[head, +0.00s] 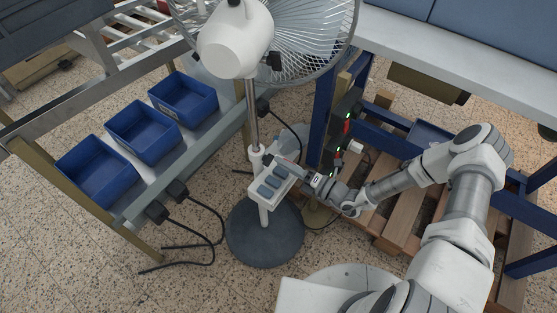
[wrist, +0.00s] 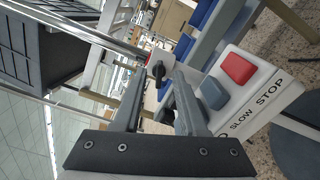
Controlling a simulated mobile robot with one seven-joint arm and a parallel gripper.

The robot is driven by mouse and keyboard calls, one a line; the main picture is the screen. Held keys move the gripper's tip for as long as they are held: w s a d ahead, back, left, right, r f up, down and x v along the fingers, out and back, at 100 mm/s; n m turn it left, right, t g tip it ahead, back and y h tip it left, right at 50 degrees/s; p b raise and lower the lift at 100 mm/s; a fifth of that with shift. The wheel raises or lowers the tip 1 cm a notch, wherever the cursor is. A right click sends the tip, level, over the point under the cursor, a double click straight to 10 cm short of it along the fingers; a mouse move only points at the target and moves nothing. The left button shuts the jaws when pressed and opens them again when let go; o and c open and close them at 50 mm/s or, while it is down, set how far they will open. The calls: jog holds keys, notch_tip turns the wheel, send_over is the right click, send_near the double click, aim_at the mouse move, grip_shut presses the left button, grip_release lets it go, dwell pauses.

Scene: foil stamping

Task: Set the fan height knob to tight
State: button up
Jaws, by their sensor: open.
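The white pedestal fan (head: 234,45) stands on a round grey base (head: 265,230), with a metal pole (head: 252,115) and a white collar (head: 256,158). The small dark height knob (wrist: 157,70) sits on the collar and shows in the wrist view; in the head view it is hard to make out. My gripper (head: 283,165) is at the collar, just above the button panel. In the wrist view my gripper (wrist: 157,78) has its two fingers apart, with the knob appearing between their tips. I cannot tell whether they touch it.
The button panel (head: 270,188) lies close under my gripper; its red STOP button (wrist: 238,68) and grey SLOW button (wrist: 214,93) show in the wrist view. Blue bins (head: 142,130) stand on a rack at left. A blue-legged workbench (head: 470,40) stands at right. Black cables (head: 210,235) lie on the floor.

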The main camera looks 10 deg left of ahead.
jog(key=p+v, duration=0.1)
jog(key=v, duration=1.4)
jog(key=shift+r, duration=0.1)
jog(key=s+d+r+m+h+p, duration=0.3)
jog(key=r+m, duration=0.8)
jog(key=r, duration=0.6)
jog(key=s+d+r+m+g+h+p, duration=0.1)
jog(key=s+d+r+m+h+p, duration=0.2)
jog(key=s+r+m+h+p, duration=0.2)
jog(key=s+d+r+m+h+p, duration=0.3)
jog(key=r+m+h, duration=0.5)
jog(key=r+m, duration=1.1)
jog(key=shift+s+r+h+p, duration=0.3)
jog(key=shift+s+r+p, duration=0.5)
jog(key=shift+r, duration=4.7)
